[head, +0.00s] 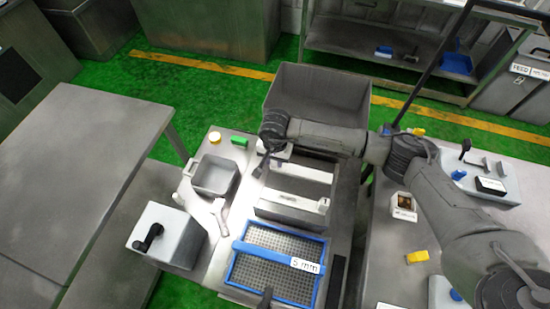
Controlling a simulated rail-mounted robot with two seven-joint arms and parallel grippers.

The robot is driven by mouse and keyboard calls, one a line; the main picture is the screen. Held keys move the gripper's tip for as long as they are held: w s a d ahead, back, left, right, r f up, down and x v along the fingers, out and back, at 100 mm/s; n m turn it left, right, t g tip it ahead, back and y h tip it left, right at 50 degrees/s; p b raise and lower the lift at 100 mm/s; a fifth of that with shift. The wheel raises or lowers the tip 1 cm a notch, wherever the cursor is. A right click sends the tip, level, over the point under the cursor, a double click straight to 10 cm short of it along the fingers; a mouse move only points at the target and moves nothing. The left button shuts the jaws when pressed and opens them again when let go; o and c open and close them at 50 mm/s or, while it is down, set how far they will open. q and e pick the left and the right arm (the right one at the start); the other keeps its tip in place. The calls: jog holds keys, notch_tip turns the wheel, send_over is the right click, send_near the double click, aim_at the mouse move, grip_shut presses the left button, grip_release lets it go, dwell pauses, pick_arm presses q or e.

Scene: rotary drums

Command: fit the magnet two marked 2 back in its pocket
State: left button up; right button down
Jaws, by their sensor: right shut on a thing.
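My right gripper (260,168) points down at the left end of the grey magnet housing (290,213). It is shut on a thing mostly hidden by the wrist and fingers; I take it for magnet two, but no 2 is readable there. A pale piece (281,153) shows just behind the fingers. A long white bar (303,172) lies across the housing, with a dark slot behind it. A small white tag (323,205) sits at the housing's right front. I cannot tell whether the held thing is in a pocket.
In front lies a blue-framed sieve (272,266) tagged 5 mm. A grey pan (214,175) and a white box with a black handle (166,236) stand to the left. A large grey bin (318,95) is behind. The left table (85,170) is clear.

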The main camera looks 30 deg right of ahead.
jog(key=shift+f+b, duration=0.3)
jog(key=shift+f, duration=0.05)
jog(key=c, duration=0.9)
grip_release()
jog(key=shift+c, duration=0.2)
jog(key=shift+o, duration=0.7)
notch_tip(320, 180, up, 14)
